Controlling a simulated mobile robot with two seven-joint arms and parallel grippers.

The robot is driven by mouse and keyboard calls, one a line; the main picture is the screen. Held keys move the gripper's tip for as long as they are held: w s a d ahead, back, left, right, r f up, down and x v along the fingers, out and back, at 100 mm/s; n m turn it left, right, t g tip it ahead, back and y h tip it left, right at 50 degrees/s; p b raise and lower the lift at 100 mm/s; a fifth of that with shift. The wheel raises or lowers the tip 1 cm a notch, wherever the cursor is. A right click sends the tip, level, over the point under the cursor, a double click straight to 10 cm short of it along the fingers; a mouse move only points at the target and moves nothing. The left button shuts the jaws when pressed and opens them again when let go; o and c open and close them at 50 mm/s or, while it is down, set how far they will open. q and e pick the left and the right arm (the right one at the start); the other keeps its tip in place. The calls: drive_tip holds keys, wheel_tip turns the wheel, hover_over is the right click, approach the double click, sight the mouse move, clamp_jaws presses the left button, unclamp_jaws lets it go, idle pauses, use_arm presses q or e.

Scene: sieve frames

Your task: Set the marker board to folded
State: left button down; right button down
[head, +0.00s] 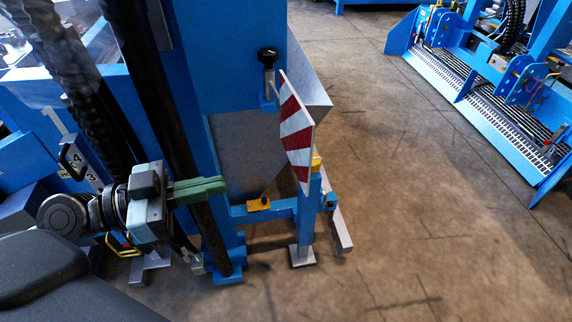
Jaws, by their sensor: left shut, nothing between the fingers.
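The marker board (296,132) is a flat panel with red and white slanted stripes. It stands out from the right side of the blue machine frame, seen at a steep angle. A black knob (268,56) on a small bracket sits just above its upper left edge. My left gripper (222,186) has green fingers that are shut and empty. In the picture it lies to the left of the board and lower, in front of the blue frame and a dark pole, apart from the board. My right gripper is not in the view.
The blue machine (232,70) with hoses and dark poles fills the left. A grey support foot (302,256) and a grey bar (338,220) stand below the board. Another blue machine (480,98) is at the upper right. The concrete floor between is clear.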

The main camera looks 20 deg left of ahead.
use_arm(q)
drive_tip(key=p, duration=0.5)
approach(306, 165)
drive_tip(key=x, duration=0.5)
drive_tip(key=shift+w+r, duration=0.1)
drive_tip(key=shift+x, duration=0.85)
